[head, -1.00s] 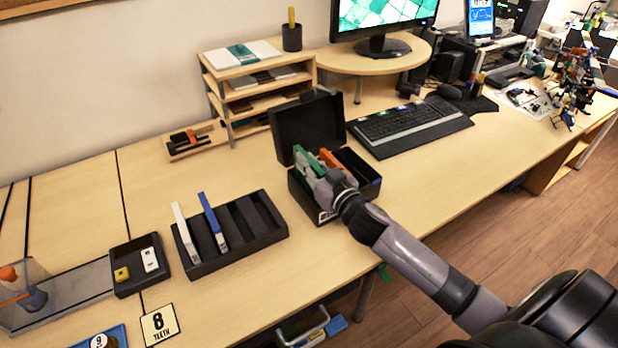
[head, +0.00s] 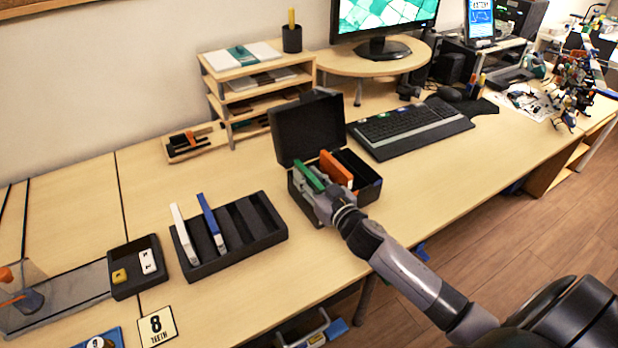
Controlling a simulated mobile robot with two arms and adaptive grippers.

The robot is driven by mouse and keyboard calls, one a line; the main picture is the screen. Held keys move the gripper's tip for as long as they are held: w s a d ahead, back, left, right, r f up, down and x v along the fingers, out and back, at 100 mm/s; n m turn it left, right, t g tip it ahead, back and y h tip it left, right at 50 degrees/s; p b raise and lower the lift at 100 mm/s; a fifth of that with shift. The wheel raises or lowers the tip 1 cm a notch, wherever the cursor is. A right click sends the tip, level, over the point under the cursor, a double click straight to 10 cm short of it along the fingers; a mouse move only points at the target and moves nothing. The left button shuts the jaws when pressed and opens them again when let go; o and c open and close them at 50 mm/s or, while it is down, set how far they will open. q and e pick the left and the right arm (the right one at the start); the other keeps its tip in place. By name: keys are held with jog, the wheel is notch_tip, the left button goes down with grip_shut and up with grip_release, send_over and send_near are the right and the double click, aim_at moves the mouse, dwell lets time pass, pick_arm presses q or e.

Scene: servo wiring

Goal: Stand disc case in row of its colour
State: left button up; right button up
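A black case box (head: 369,193) with its lid (head: 308,128) raised stands mid-table. It holds a green disc case (head: 308,176) at its left and an orange disc case (head: 336,168) further right. My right gripper (head: 316,196) is at the front left of the box, against or very close to the green case. Its fingertips are partly hidden, so I cannot tell whether it grips the case. The black slotted rack (head: 270,237) to the left holds a white case (head: 185,233) and a blue case (head: 211,222), upright in its left slots. Its right slots are empty. My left gripper is out of view.
A keyboard (head: 410,126) lies right of the box and a wooden shelf (head: 212,88) stands behind it. A small black tray (head: 135,266) and a number 8 card (head: 158,325) lie left of and in front of the rack. Bare table separates rack and box.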

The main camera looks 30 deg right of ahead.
jog(key=shift+r, duration=0.2)
jog(key=shift+s+f, duration=0.1)
jog(key=shift+s, duration=0.15)
jog(key=s, duration=1.1)
jog(key=shift+s+d+r, duration=0.2)
jog(key=shift+d+r, duration=0.15)
jog(key=shift+r, duration=0.05)
jog(key=shift+c, duration=0.4)
